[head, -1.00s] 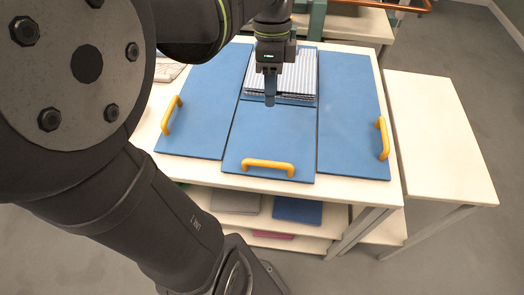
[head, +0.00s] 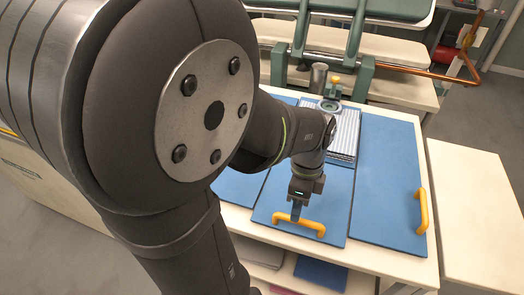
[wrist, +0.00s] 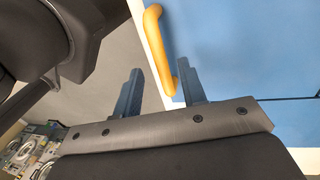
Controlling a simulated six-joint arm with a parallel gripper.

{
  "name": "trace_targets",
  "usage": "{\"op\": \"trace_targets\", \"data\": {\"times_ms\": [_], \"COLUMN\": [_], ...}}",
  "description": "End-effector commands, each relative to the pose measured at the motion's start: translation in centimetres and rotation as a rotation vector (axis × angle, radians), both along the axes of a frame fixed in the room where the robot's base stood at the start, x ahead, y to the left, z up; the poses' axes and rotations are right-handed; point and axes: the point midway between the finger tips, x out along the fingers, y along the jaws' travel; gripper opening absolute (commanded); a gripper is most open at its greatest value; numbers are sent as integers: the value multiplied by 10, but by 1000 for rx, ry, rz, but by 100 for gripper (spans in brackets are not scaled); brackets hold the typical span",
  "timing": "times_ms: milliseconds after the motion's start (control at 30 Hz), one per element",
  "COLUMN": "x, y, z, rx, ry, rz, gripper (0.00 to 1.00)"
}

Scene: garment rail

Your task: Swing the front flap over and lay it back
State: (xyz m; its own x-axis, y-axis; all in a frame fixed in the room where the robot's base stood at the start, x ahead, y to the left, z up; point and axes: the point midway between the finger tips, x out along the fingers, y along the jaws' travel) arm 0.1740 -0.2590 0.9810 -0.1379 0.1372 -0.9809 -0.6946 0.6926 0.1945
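The front flap (head: 303,192) is the blue middle panel of the folding board and lies flat. A yellow handle (head: 312,225) stands at its front edge; the handle also shows in the wrist view (wrist: 166,40). My gripper (head: 296,213) points down at the left part of this handle. In the wrist view my gripper (wrist: 160,90) is open, with its two fingers apart. The handle's lower end shows close to the right finger; I cannot tell whether they touch. A striped folded cloth (head: 346,128) lies at the back of the middle panel, partly hidden by my arm.
The right blue panel (head: 385,185) lies flat with its own yellow handle (head: 421,210). The left panel (head: 238,187) is partly hidden by my arm. A pale side table (head: 480,220) stands at the right. A green frame (head: 358,70) stands behind the board.

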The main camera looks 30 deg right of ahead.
Motion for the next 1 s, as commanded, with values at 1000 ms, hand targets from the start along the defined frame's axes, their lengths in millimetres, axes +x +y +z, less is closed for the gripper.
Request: {"op": "trace_targets", "data": {"times_ms": [1000], "x": [-4], "y": [4], "z": [-31], "rx": [0], "ry": [1], "rz": [0], "gripper": [0]}}
